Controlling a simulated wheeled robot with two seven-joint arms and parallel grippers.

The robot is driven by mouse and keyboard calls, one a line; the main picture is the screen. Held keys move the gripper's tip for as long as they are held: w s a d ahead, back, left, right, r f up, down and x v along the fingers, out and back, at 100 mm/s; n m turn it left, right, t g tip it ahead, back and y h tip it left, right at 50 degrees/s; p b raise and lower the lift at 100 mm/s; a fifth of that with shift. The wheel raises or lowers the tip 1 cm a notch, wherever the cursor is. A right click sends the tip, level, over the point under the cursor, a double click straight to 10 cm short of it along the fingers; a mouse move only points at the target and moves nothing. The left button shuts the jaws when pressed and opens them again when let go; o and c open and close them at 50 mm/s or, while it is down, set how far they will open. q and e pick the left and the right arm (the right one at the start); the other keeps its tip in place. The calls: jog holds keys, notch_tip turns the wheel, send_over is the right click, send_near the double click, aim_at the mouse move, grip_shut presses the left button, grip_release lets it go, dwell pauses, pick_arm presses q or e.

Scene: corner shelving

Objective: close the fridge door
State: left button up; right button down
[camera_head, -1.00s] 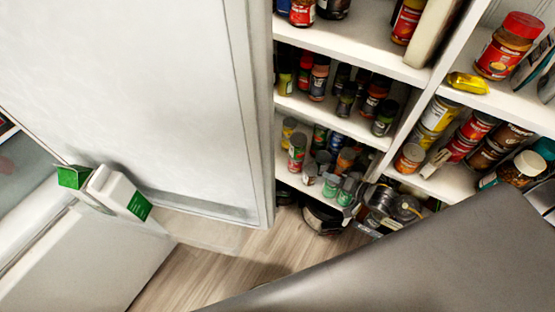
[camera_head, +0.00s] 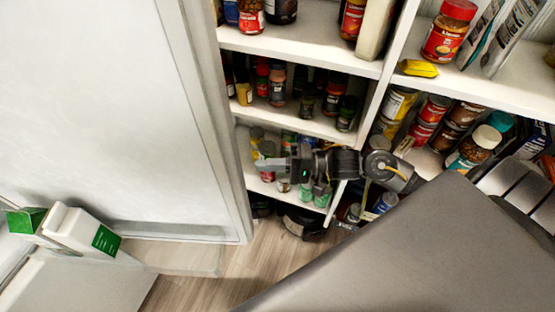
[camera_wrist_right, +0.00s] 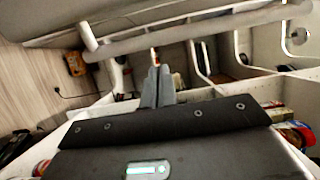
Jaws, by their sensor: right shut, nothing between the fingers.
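A large white panel (camera_head: 90,110), apparently the fridge door, fills the left of the head view. It stands upright with a pale framed edge along its right side and bottom. My right gripper (camera_head: 268,165) is shut and empty, in front of the shelving and to the right of the panel's edge, with a visible gap in the picture. Its closed fingers (camera_wrist_right: 157,88) also show in the right wrist view, pointing away from the wrist. My left gripper is not in view. Whether the panel touches the fridge body cannot be told.
White corner shelving (camera_head: 310,45) with several jars and cans stands right of the panel. Wooden floor (camera_head: 215,275) shows below.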

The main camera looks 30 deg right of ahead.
jog(key=shift+p+x, duration=0.3)
jog(key=shift+x, duration=2.3)
